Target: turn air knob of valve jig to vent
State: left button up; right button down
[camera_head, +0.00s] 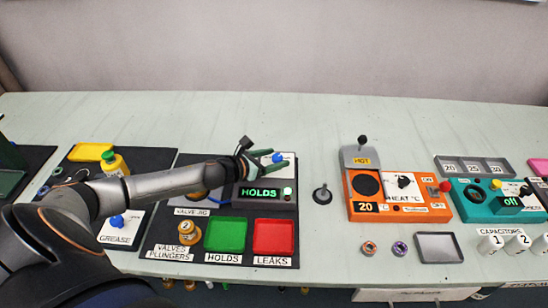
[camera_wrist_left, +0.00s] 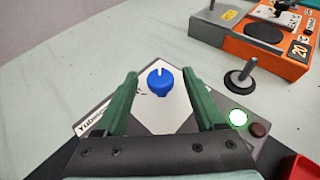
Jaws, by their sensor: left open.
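The valve jig (camera_head: 252,202) is a dark box with a lit green HOLDS display. Its blue air knob (camera_head: 278,157) sits on a white plate at the jig's back right. In the left wrist view the blue knob (camera_wrist_left: 160,80) stands ahead of and between my open green fingers, touching neither; a pale pointer mark shows on its top. My left gripper (camera_head: 270,160) is open at the knob, and it also shows in the left wrist view (camera_wrist_left: 165,95). The plate's lettering is mostly hidden, so the knob's setting is unclear. My right gripper is not in view.
A green tray (camera_head: 226,235) and a red tray (camera_head: 273,237) lie in front of the jig, beside brass valve parts (camera_head: 189,233). A dark peg on a round base (camera_head: 322,194) stands to the right, before the orange heater (camera_head: 385,195). The table behind the jig is clear.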

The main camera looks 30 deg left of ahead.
pick_arm(q)
jog(key=shift+w, duration=0.1)
jog(key=shift+c, duration=0.2)
grip_shut()
dwell(0.4)
